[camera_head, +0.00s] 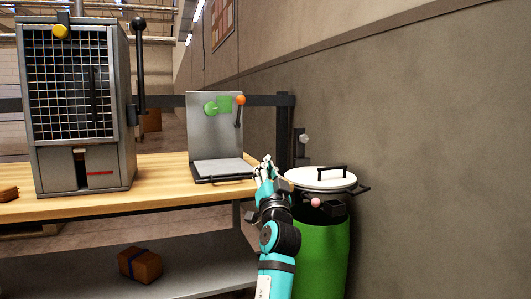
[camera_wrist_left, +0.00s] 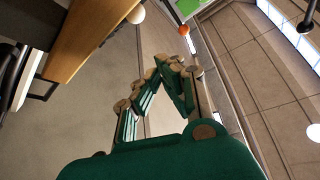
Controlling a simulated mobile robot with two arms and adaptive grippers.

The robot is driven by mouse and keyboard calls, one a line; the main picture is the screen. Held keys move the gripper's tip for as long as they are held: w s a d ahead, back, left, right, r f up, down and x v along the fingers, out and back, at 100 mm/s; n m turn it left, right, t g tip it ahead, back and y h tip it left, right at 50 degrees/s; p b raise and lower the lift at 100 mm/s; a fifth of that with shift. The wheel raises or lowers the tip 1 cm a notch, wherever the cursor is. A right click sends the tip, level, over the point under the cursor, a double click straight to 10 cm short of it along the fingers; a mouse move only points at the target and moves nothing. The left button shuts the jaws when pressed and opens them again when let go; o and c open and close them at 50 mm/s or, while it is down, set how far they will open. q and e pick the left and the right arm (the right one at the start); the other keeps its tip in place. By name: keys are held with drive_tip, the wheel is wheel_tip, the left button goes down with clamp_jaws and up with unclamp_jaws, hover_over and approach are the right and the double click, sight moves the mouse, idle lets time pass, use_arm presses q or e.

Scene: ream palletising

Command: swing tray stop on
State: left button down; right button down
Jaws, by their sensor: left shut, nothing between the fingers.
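A grey L-shaped tray stand (camera_head: 213,130) sits at the right end of the wooden bench. Its upright back plate carries green shapes (camera_head: 218,105), and a dark lever with an orange knob (camera_head: 240,100) stands at its right edge. The orange knob also shows at the top of the wrist view (camera_wrist_left: 182,30), beside a green panel (camera_wrist_left: 187,8). I cannot tell which part is the tray stop. My left gripper (camera_head: 266,166) is shut and empty, just right of the tray's front corner and below the knob, apart from it. My right gripper is out of view.
A grey cabinet with a mesh front (camera_head: 70,85) and a black lever stands left on the bench (camera_head: 160,182). A green bin (camera_head: 322,245) with a white lid (camera_head: 320,178) stands right of my arm, close to the wall. A brown package (camera_head: 140,265) lies on the lower shelf.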

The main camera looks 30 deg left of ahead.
use_arm(q)
drive_tip(key=v, duration=0.4)
drive_tip(key=shift+d+f, duration=0.15)
drive_tip(key=shift+d, duration=0.35)
